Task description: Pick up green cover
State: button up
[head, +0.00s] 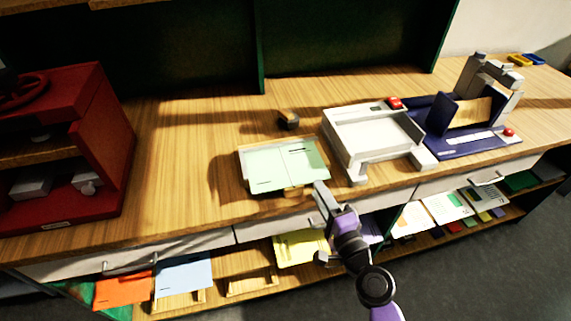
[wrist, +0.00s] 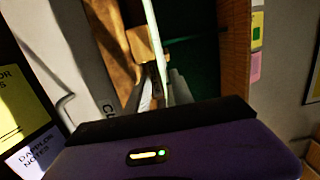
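The pale green cover (head: 270,168) lies nearly flat over a small wooden stand at the front of the table. My gripper (head: 318,188) is at its front right corner, reaching in from the front edge. In the wrist view the cover (wrist: 152,28) shows edge-on as a thin pale strip running down to my fingertips (wrist: 163,88). The fingers are close to the strip, one on the left and one apparently on the right. Whether they press on it is too dark and small to tell.
A white tray-like machine (head: 372,135) stands just right of the cover, with a blue machine (head: 470,140) beyond it. A small dark knob (head: 289,122) is behind the cover. A red cabinet (head: 75,140) stands at left. Drawers and a shelf with coloured sheets are below.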

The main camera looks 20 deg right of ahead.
aim_at(311, 178)
jog(key=w, duration=0.5)
jog(key=shift+w+a+p, duration=0.3)
jog(key=shift+p, duration=0.1)
grip_shut()
